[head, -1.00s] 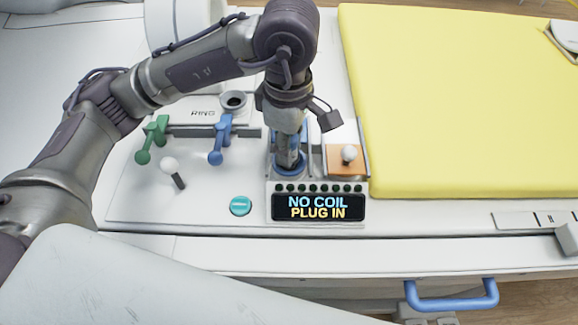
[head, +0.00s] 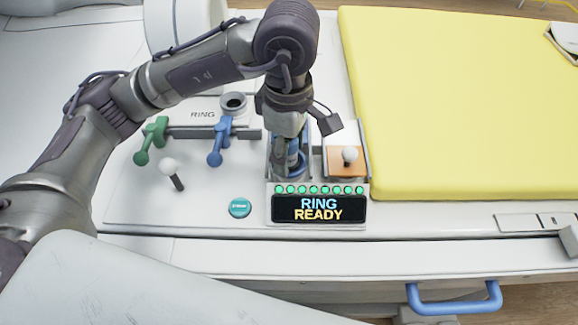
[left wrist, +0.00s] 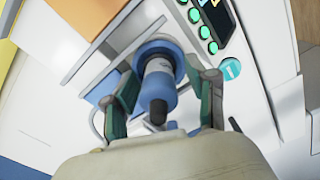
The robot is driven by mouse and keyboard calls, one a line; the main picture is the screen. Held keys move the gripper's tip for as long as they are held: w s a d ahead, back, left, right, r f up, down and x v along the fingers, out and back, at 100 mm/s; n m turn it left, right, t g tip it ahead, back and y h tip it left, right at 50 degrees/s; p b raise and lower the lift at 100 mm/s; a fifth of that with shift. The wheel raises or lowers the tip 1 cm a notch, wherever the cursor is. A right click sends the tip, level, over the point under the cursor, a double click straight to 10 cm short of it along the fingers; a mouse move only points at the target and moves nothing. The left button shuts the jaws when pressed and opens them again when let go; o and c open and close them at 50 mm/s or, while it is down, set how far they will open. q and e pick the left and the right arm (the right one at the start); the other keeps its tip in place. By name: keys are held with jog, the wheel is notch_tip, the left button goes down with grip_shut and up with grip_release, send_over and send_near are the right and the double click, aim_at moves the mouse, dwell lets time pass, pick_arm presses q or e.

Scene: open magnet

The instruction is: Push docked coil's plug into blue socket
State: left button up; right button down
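The blue plug (left wrist: 158,88) sits upright in the blue ring-shaped socket (left wrist: 158,52) in the left wrist view, with a white band between them and a dark end facing the camera. In the head view the plug (head: 295,160) is partly hidden by my left gripper (head: 288,158). The gripper points down around it. In the left wrist view the two fingers of the left gripper (left wrist: 165,88) stand on either side of the plug with gaps, so it is open. The display (head: 320,209) reads "RING READY" under a row of lit green lights. My right gripper is not in view.
Left of the socket are a green lever (head: 151,140), a blue lever (head: 220,140), a white-knobbed stick (head: 171,172) and a teal button (head: 240,207). An orange pad with a white knob (head: 349,155) stands close on the right, beside the yellow mat (head: 450,100).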

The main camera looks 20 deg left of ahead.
pick_arm(q)
notch_tip(320, 180, up, 12)
dwell(0.6)
dwell(0.5)
